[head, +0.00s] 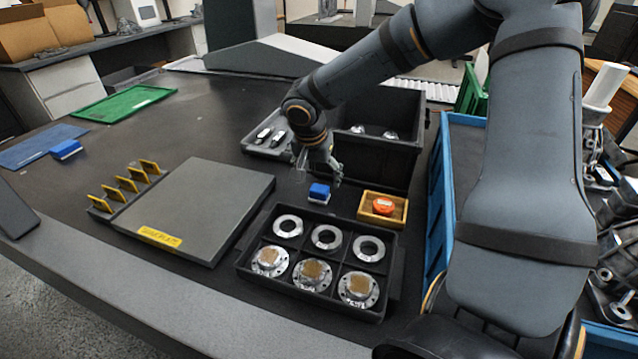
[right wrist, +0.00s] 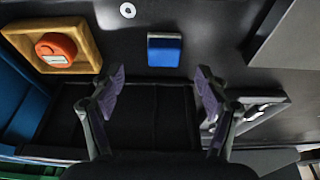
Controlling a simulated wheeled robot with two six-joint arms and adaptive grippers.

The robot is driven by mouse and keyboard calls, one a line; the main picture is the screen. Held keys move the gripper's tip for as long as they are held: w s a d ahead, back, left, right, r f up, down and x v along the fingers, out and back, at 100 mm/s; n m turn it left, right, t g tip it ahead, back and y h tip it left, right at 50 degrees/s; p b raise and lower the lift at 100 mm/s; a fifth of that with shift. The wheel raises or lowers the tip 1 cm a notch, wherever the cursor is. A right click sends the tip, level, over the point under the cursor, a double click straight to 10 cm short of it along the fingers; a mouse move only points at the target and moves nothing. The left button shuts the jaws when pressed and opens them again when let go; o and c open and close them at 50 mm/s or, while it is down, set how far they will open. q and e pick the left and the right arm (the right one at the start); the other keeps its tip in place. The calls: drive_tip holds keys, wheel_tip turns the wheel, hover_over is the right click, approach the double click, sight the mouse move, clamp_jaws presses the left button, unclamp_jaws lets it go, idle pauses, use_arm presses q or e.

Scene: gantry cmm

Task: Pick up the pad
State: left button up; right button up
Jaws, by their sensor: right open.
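A small blue pad (head: 319,191) with a pale lower edge lies on the dark table between the black parts tray and the deep dark bin. In the right wrist view the blue pad (right wrist: 164,50) is ahead of the fingertips, roughly centred between them and apart from both. My right gripper (head: 320,172) is open and empty, just behind and above the pad in the head view; its spread fingers also show in the right wrist view (right wrist: 161,82). A second blue block (head: 66,150) lies at the far left by a blue mat. My left gripper is out of view.
A wooden tray (head: 398,218) with an orange round item stands right of the pad. The black parts tray (head: 387,317) holds metal rings and flanges. The deep dark bin (head: 405,149) is behind. A grey plate (head: 215,192) with yellow tabs is left.

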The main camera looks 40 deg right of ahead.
sight(319, 189)
drive_tip(key=shift+x, duration=0.95)
drive_tip(key=x, duration=0.1)
drive_tip(key=b+x, duration=0.1)
drive_tip(key=x, duration=0.3)
drive_tip(key=shift+w+b, duration=0.3)
drive_tip(key=shift+w, duration=0.1)
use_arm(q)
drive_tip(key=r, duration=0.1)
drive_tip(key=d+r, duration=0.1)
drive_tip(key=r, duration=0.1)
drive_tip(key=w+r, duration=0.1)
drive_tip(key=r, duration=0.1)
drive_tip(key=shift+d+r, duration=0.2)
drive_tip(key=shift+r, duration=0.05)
use_arm(e)
drive_tip(key=shift+s+a, duration=0.1)
drive_tip(key=c, duration=1.2)
drive_tip(key=shift+r, duration=0.1)
drive_tip(key=shift+c, duration=0.2)
